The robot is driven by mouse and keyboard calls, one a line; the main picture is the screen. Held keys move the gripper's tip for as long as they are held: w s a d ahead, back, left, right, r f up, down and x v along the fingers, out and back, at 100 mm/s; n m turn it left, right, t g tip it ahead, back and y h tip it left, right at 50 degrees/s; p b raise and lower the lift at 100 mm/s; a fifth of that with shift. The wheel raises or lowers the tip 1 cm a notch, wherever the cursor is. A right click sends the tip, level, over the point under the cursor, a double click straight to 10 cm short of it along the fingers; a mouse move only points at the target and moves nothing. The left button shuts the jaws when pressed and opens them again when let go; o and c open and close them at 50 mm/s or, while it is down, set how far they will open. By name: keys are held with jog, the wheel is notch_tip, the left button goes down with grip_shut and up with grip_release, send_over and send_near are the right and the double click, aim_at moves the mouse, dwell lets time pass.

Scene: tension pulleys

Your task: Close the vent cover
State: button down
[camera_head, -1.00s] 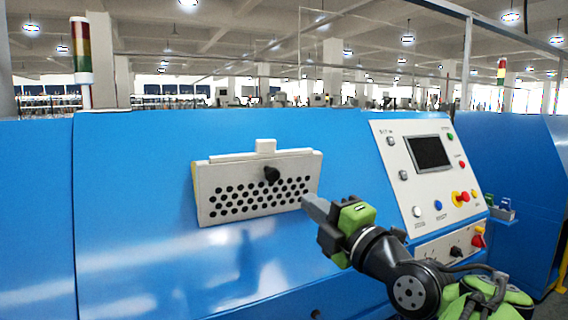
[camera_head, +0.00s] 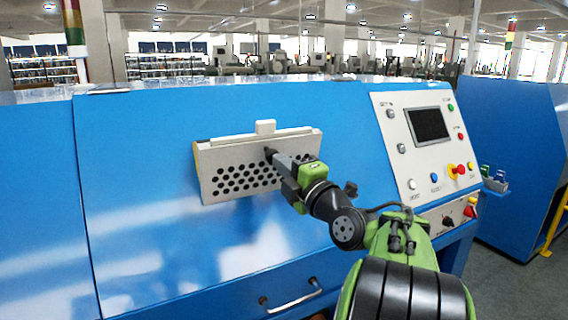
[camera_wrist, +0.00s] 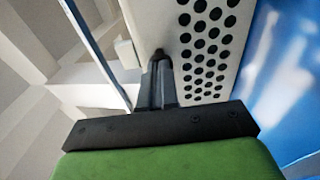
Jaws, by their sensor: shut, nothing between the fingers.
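The vent cover (camera_head: 211,162) is a pale grey plate with rows of dark round holes on the sloping blue machine front. A yellowish strip shows along its left edge, and it appears to stand out from the blue panel; its exact angle is unclear. A small pale block (camera_head: 265,127) sits at its top edge.
A control panel (camera_head: 397,124) with a screen and coloured buttons is right of the cover. A handle (camera_head: 292,300) projects from the blue front below. The blue panel (camera_head: 130,180) left of the cover is clear.

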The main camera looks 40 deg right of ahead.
aim_at(271, 126)
jog(key=shift+r, duration=0.15)
jog(key=r+p, duration=0.1)
jog(key=w+r+g+p, duration=0.1)
jog(key=p, duration=0.1)
jog(key=shift+w+d, duration=0.2)
jog(key=shift+w, duration=0.1)
jog(key=w+r+g+p, duration=0.1)
jog(key=p, duration=0.1)
jog(key=w+r+g+p, duration=0.1)
jog(key=p, duration=0.2)
jog(key=shift+w+d+g+y, duration=0.3)
jog(key=shift+d+g+y, duration=0.1)
jog(key=w+g+p, duration=0.1)
jog(key=p, duration=0.1)
jog(key=w+r+g+p, duration=0.1)
jog(key=p, duration=0.1)
jog(key=w+d+p, duration=0.1)
jog(key=p, duration=0.1)
jog(key=shift+w+r+m+g+y, duration=0.25)
jog(key=shift+r+m+g+y, duration=0.05)
jog(key=shift+g+y, duration=0.1)
jog(key=p, duration=0.1)
jog(key=w+g+p, duration=0.1)
jog(key=p, duration=0.1)
jog(key=shift+w+d+r, duration=0.1)
jog(key=shift+w+d, duration=0.15)
jog(key=shift+w+d+g+p, duration=0.15)
jog(key=shift+w+g+p, duration=0.45)
jog(key=shift+p, duration=0.65)
